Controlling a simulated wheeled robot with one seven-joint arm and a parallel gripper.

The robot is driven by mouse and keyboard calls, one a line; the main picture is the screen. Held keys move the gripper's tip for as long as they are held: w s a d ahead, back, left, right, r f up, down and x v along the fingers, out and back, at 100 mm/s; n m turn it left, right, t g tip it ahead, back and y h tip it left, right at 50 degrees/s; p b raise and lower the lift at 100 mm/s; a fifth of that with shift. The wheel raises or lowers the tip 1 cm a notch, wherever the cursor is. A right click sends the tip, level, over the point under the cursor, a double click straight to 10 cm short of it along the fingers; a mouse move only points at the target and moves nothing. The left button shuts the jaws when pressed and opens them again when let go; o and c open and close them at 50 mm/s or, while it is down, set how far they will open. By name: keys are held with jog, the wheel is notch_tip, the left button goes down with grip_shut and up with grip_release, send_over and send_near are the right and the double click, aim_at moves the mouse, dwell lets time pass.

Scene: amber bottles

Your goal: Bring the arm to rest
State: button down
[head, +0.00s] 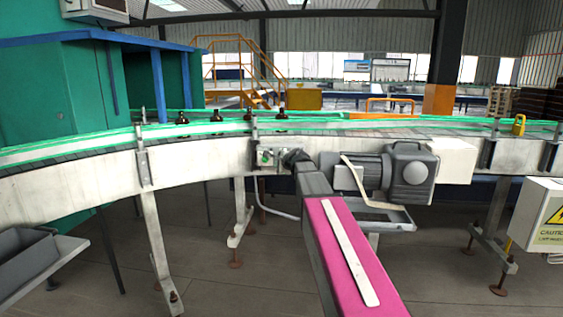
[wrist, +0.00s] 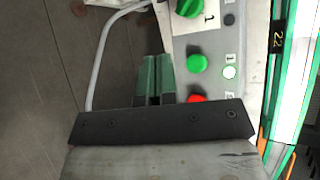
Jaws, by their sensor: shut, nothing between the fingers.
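My arm, with a pink cover, reaches forward from the bottom of the head view to the conveyor's front side. My gripper (head: 292,156) is at its far end, just right of a small control box (head: 267,157). In the wrist view the two green fingers of my gripper (wrist: 156,76) are together with nothing between them. They are beside the control box (wrist: 215,45), which has a green knob (wrist: 188,7), a green button (wrist: 197,63), a lit button (wrist: 229,72) and a partly hidden red button (wrist: 196,98). I cannot tell whether the fingers touch it.
A conveyor (head: 95,172) with green rails crosses the head view. Several amber bottles, including one small dark bottle (head: 216,116), stand on it. A grey motor (head: 385,172) juts out right of my gripper. A grey tray (head: 30,262) is at lower left. Open floor lies below.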

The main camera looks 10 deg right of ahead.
dwell(0.3)
jog(key=s+f+n+g+h, duration=0.2)
jog(key=s+f+n+g, duration=0.4)
jog(key=s+f, duration=1.1)
jog(key=s+f+n+g+h, duration=0.2)
jog(key=s+f+n+g, duration=0.4)
jog(key=s+f+n, duration=0.5)
jog(key=s+f, duration=0.5)
jog(key=s, duration=0.2)
jog(key=shift+d+f+h, duration=0.4)
jog(key=shift+s, duration=0.1)
